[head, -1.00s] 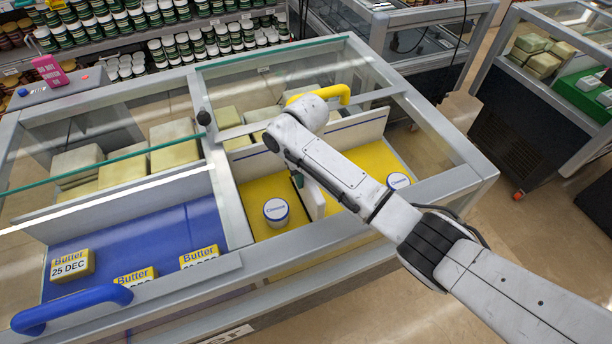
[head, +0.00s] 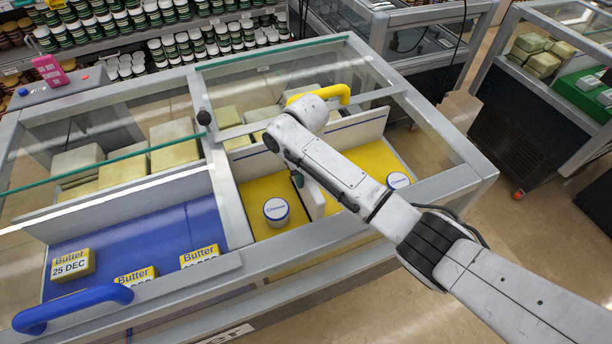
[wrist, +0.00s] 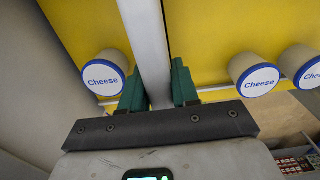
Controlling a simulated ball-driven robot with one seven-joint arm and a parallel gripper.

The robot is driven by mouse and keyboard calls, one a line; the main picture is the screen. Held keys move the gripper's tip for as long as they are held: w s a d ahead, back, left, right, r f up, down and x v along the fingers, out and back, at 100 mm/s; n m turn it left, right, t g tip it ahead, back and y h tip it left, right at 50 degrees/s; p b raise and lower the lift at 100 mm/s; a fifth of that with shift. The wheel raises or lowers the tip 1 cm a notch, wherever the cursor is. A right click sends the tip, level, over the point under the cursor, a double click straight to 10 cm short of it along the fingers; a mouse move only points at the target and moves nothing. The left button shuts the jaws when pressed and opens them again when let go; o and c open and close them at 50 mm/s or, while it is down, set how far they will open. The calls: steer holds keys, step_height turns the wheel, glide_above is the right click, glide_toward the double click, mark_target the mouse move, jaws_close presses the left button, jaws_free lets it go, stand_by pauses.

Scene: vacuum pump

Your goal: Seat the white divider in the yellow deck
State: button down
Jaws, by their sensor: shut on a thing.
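The white divider (wrist: 146,45) shows in the wrist view as an upright strip between the green fingers of my gripper (wrist: 160,85), which is shut on it. In the head view, part of the divider (head: 313,200) shows under my arm. The yellow deck (head: 262,192) is the right-hand bay of the cabinet, and it also fills the wrist view (wrist: 215,35). The divider stands over the deck; I cannot tell whether its lower edge is in a slot. In the head view, my gripper is mostly hidden behind my arm.
A cheese tub (head: 277,212) stands just left of the divider, and another (head: 397,181) stands to the right. The blue deck (head: 150,235) holds butter packs (head: 72,265). A yellow handle (head: 335,93) and the cabinet's glass and frame surround the bay.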

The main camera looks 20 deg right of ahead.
steer(key=shift+f+b, duration=1.4)
steer(key=shift+f, duration=0.6)
steer(key=c, duration=0.8)
jaws_free()
steer(key=shift+o, duration=0.2)
step_height(320, 180, up, 11)
steer(key=shift+f+b, duration=0.1)
steer(key=shift+b, duration=0.4)
